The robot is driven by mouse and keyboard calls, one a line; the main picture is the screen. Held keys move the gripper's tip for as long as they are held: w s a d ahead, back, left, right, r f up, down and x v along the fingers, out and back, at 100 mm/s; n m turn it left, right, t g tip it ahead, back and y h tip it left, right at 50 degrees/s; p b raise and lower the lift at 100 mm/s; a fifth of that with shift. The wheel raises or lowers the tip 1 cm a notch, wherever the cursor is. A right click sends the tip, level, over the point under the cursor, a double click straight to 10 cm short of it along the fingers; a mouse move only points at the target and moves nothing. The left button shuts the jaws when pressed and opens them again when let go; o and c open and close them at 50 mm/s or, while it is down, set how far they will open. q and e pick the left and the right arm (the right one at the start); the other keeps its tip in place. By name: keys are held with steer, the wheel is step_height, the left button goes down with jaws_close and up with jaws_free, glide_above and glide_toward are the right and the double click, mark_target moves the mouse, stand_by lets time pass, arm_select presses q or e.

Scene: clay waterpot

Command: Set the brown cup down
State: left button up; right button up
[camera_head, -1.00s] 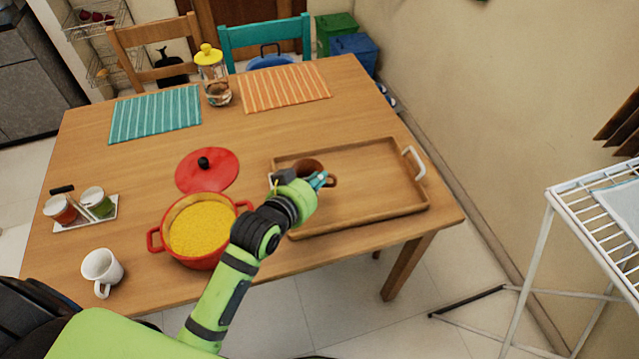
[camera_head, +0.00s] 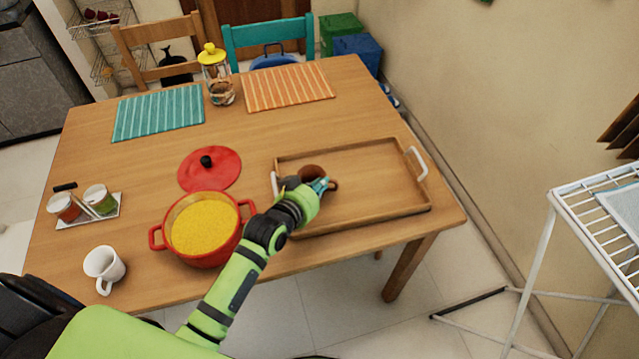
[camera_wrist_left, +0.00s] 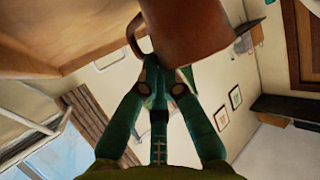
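The brown cup (camera_head: 311,172) is over the left part of the wooden tray (camera_head: 385,212). My left gripper (camera_head: 318,185) is at the cup's near side and partly covers it. In the left wrist view the cup (camera_wrist_left: 195,28) fills the top centre, with its handle at the fingertips. The left gripper (camera_wrist_left: 165,72) looks shut on the handle there. The cup is very low over the tray; whether its base touches is hidden. My right gripper is not in view.
A red pot (camera_head: 205,258) of yellow food stands left of the tray, close to my left arm. Its red lid (camera_head: 212,178) lies behind it. A white mug (camera_head: 103,268) stands at the front left. The tray's middle and right are empty.

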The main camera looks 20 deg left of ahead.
arm_select(q)
steer(key=o, duration=0.3)
steer(key=shift+o, duration=0.2)
steer(key=shift+r, duration=0.1)
steer(key=v, duration=1.2)
